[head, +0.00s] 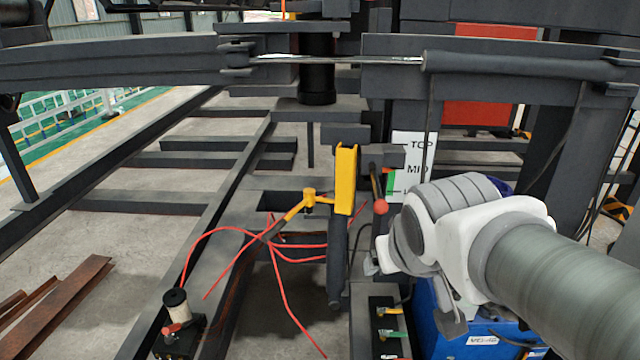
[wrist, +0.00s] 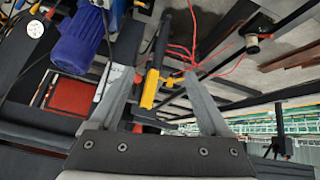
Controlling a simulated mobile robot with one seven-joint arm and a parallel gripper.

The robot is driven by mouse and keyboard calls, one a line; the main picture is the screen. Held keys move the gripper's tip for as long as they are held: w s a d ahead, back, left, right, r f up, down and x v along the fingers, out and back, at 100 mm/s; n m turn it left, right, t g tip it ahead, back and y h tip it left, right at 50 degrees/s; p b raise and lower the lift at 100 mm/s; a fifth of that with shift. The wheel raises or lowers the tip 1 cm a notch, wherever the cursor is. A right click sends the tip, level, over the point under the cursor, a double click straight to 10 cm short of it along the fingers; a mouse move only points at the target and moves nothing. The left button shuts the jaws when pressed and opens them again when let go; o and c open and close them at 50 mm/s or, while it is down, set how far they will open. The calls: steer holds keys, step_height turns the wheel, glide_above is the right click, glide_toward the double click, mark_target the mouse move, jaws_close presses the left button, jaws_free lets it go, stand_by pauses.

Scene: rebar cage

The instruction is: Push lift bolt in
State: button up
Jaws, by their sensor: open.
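A yellow upright bracket (head: 346,180) stands on the dark frame in the middle of the head view. A short lever with a red ball knob (head: 380,207) hangs just right of it, beside the level sign; I cannot tell for sure which part is the lift bolt. My gripper (wrist: 158,74) is open and empty in the wrist view, its two grey fingers spread apart. The yellow bracket (wrist: 150,88) shows between and beyond the fingers, apart from them. In the head view my white wrist is right of the knob and hides most of the gripper.
A white TOP/MID sign (head: 412,165) stands behind my wrist. A yellow arm (head: 309,200) and loose red hoses (head: 275,245) lie left of the bracket. A blue box (head: 480,338) is below my arm. Dark beams (head: 140,62) cross above.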

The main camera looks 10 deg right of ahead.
steer(key=w+d+f+n+t+b, duration=0.25)
steer(key=w+f+b, duration=0.4)
steer(key=w, duration=0.35)
steer(key=t+y+b, duration=0.1)
steer(key=t+b, duration=0.7)
steer(key=b, duration=0.1)
glide_toward(383, 210)
steer(key=shift+m, duration=0.25)
steer(key=w+b, duration=0.3)
steer(key=w, duration=0.9)
steer(key=shift+d, duration=0.1)
steer(key=shift+s, duration=0.1)
jaws_close()
